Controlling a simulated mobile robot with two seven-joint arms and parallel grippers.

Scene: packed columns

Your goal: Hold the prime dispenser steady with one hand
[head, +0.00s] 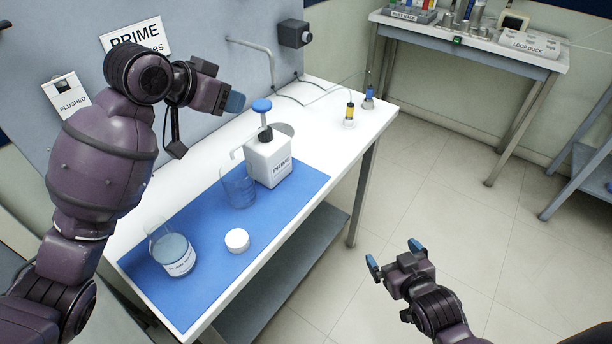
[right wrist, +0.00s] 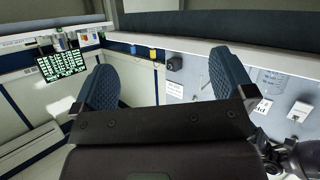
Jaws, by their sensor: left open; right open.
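The prime dispenser (head: 269,160) is a white square bottle labelled PRIME with a blue-topped pump (head: 262,106). It stands upright on the blue mat (head: 291,203) on the white bench. A clear empty beaker (head: 238,187) stands beside it, under its spout side. My left gripper (head: 233,102) is raised left of the pump top, apart from the dispenser; its fingers are seen edge-on. My right gripper (head: 396,257) is open and empty over the floor, right of the bench. It also shows in the right wrist view (right wrist: 164,88), with nothing between its fingers.
A labelled jar of bluish liquid (head: 173,252) and a white round lid (head: 237,240) are on the mat's near part. Small yellow (head: 349,115) and blue (head: 368,98) vials stand at the bench's right end. A second bench (head: 480,45) is at the back.

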